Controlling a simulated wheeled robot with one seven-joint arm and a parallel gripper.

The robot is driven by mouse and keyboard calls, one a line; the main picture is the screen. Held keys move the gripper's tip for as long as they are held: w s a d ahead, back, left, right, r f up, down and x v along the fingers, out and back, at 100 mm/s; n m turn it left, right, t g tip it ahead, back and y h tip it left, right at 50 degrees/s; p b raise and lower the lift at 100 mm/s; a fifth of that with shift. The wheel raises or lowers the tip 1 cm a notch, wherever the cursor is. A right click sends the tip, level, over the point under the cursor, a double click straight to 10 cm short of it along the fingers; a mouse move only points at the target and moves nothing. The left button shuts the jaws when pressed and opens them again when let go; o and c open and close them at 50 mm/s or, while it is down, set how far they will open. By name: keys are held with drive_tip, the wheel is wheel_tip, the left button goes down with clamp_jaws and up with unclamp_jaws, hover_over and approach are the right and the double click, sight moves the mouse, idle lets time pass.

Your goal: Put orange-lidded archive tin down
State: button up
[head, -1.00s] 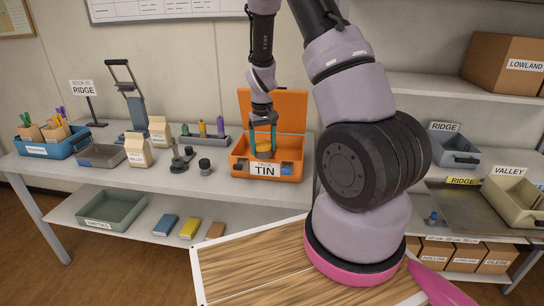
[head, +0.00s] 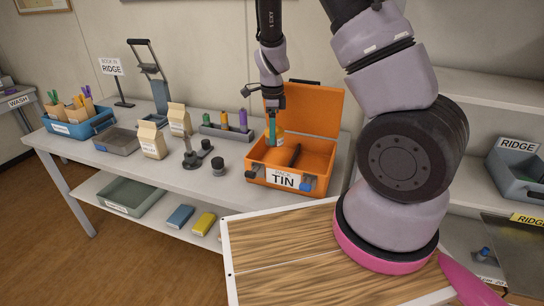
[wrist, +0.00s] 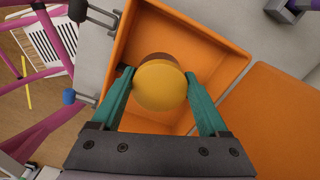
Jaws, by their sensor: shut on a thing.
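The archive tin, a small round jar with a yellow-orange lid (wrist: 160,86), is between the teal fingers of my gripper (head: 271,128), which is shut on it. In the head view the tin (head: 278,137) is upright, partly hidden by a finger, over the left part of the open orange case labelled "PACK TIN" (head: 322,162). In the wrist view the case's walls (wrist: 222,62) surround the tin, with orange floor beside it. I cannot tell whether the tin touches the floor; it looks held above it.
The case's raised lid (head: 315,108) stands behind. A dark elongated shape (head: 295,155), perhaps a shadow, shows inside the case. Left are a black stand (head: 197,156), paper bags (head: 152,141) and a rack (head: 225,133). A wooden top (head: 290,250) is in front.

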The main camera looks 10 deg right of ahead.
sight(292, 161)
drive_tip(key=shift+w+a+m, duration=0.2)
drive_tip(key=shift+m, duration=0.2)
drive_tip(key=shift+w+a+f, duration=0.1)
drive_tip(key=shift+m, duration=0.3)
wheel_tip(292, 161, down, 10)
drive_tip(key=shift+r, duration=0.15)
drive_tip(key=o, duration=1.4)
